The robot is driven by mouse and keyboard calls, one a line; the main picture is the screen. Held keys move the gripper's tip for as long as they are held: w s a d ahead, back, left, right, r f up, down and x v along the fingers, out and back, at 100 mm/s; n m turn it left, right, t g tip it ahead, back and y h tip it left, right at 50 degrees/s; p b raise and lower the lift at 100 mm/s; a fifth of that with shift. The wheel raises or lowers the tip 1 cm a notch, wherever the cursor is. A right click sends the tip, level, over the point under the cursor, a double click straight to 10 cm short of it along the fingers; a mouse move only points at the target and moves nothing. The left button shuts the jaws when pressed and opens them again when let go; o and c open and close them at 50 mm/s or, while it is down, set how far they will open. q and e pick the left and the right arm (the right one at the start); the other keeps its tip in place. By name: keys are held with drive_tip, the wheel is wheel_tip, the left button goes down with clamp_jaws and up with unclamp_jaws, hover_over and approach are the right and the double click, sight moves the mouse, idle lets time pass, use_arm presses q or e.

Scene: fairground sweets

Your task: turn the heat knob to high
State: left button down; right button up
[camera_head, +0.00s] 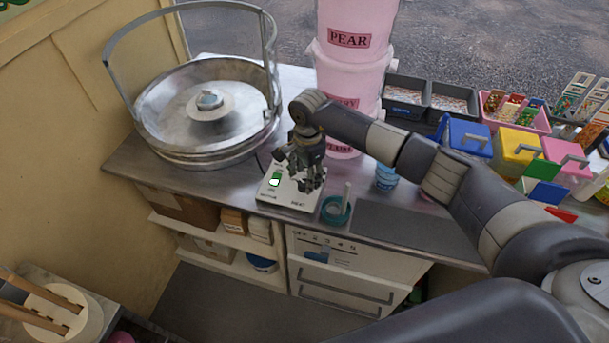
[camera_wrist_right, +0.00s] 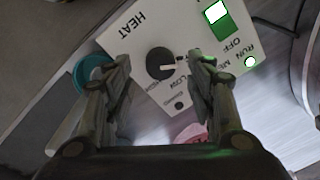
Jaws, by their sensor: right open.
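The heat knob (camera_wrist_right: 160,63) is a round black knob with a pale pointer mark on a white control box (camera_wrist_right: 143,24). In the right wrist view the pointer aims toward the right, on the side of the LOW lettering. My right gripper (camera_wrist_right: 163,75) is open, with one finger on each side of the knob and a gap to it on both sides. In the head view my right gripper (camera_head: 304,178) is over the control box (camera_head: 279,199) and hides the knob. My left gripper is not in view.
A green switch (camera_wrist_right: 222,22) sits beside the knob. A metal candyfloss pan (camera_head: 160,120) with a tall hoop stands left of the box. A teal ring (camera_head: 336,210) lies just right. Pink tubs (camera_head: 350,75) stand behind. Dark mat (camera_head: 400,228) is clear.

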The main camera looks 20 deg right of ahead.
sight(304, 185)
drive_tip(key=shift+w+f, duration=0.1)
drive_tip(key=shift+f, duration=1.15)
drive_tip(key=c, duration=1.1)
drive_tip(key=shift+o, duration=0.2)
